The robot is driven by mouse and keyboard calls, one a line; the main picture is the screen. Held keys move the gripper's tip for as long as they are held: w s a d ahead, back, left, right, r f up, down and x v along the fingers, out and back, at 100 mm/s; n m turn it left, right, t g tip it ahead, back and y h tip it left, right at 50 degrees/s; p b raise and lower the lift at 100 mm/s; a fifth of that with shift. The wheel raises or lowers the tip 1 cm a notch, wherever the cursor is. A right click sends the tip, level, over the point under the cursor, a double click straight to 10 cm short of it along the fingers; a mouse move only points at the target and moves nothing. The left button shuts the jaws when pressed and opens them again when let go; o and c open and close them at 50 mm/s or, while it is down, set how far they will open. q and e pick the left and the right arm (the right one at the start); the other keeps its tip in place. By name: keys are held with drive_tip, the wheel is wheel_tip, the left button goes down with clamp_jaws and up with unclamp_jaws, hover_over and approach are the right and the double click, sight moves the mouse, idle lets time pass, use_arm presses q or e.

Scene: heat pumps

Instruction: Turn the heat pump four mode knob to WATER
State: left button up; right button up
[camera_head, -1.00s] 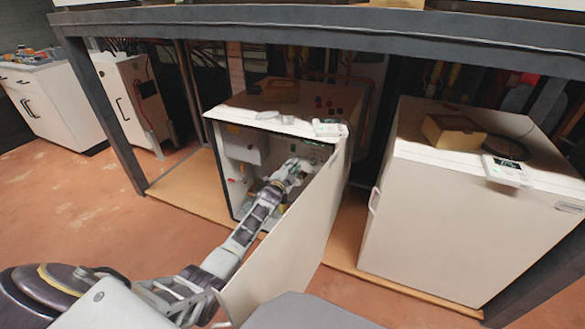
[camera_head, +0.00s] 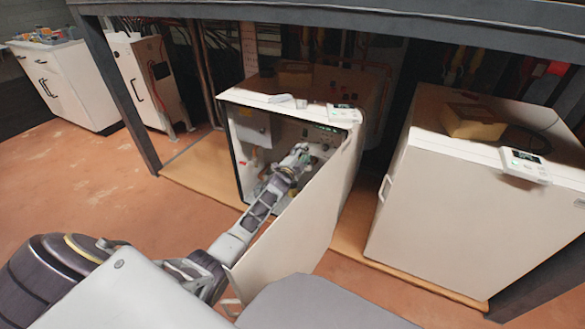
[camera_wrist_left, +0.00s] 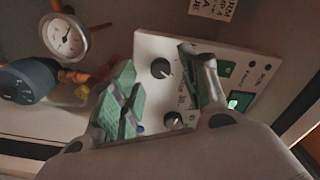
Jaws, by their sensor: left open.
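The open heat pump cabinet (camera_head: 250,98) stands under the dark frame, its white door (camera_head: 300,222) swung out towards me. My left gripper (camera_head: 300,152) reaches inside it, past the door. In the left wrist view the open left gripper (camera_wrist_left: 160,92) has green-padded fingers in front of a white control panel (camera_wrist_left: 148,42). A black knob (camera_wrist_left: 160,68) shows between the fingers, apart from them. A second black knob (camera_wrist_left: 173,121) sits lower, partly hidden by the gripper. Which knob is the mode knob, and its label, I cannot read. My right gripper is not in view.
A round gauge (camera_wrist_left: 66,36) and a dark cylindrical part (camera_wrist_left: 28,80) with copper pipes are left of the panel. A green lit switch (camera_wrist_left: 238,101) is on the right. A closed white unit (camera_head: 460,215) stands right of the door. The floor at left is clear.

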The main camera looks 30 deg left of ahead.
use_arm(q)
drive_tip(key=s, duration=1)
drive_tip(key=shift+s+d, duration=0.3)
idle(0.9)
